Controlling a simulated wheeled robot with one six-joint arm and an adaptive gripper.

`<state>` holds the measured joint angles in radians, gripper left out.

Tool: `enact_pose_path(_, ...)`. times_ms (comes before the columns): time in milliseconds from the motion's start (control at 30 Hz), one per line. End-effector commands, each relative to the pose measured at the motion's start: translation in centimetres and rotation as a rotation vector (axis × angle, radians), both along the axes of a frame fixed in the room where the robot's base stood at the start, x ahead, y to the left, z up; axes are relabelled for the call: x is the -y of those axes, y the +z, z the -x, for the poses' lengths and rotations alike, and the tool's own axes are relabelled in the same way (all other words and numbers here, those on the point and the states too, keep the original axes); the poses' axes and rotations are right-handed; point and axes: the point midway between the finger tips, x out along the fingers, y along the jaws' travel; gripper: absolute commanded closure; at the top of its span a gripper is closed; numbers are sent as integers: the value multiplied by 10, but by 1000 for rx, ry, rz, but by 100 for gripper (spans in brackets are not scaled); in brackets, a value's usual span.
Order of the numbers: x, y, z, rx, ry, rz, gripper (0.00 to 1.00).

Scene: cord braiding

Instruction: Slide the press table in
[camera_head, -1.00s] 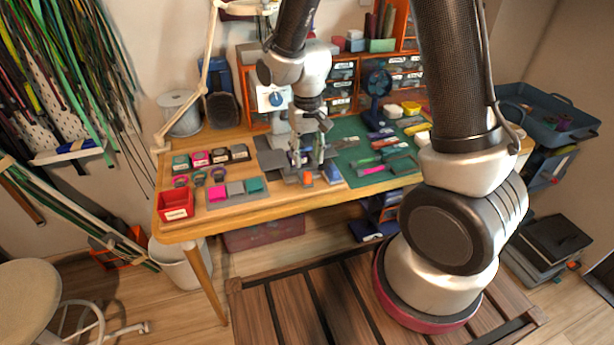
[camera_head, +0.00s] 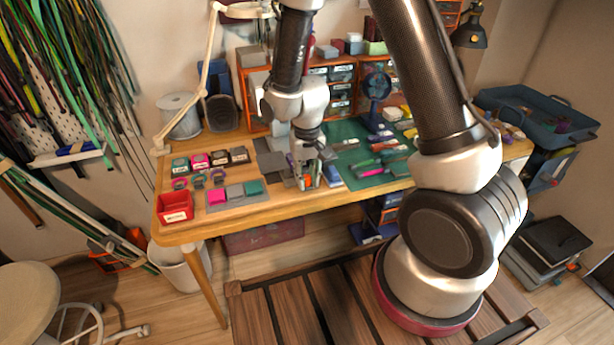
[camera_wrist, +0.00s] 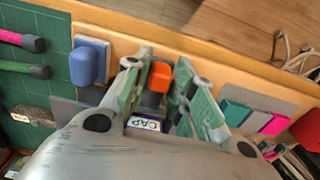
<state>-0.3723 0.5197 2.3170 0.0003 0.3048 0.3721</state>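The orange block (camera_wrist: 160,76), which looks like the handle of the press table, sits at the front of the workbench. My gripper (camera_wrist: 158,88) is lowered over it with its green-padded fingers spread, one on each side. A gap shows between the block and the fingers, so I see no clear grip. In the head view my gripper (camera_head: 308,182) hangs near the table's front edge. The press itself is mostly hidden behind my arm. A grey plate (camera_head: 268,160) shows left of the gripper. A white "CAP" label (camera_wrist: 145,124) shows between the fingers.
A blue block (camera_wrist: 90,63) stands close beside one finger. A grey tray with pink and teal pieces (camera_head: 214,204) and a red bin (camera_head: 176,207) lie to the left. A green mat with tools (camera_head: 345,134) lies to the right.

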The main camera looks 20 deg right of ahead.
Motion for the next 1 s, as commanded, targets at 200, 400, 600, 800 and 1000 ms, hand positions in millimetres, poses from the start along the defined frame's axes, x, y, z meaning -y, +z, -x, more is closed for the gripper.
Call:
enact_pose_path(200, 0, 0, 0, 0, 0, 0, 100)
enact_pose_path(400, -1, 0, -23, 3, -2, -1, 100)
enact_pose_path(600, -1, 0, -78, 4, -3, -1, 100)
enact_pose_path(800, -1, 0, -119, 1, -1, 0, 100)
enact_pose_path(1000, 0, 0, -132, 1, 0, 0, 100)
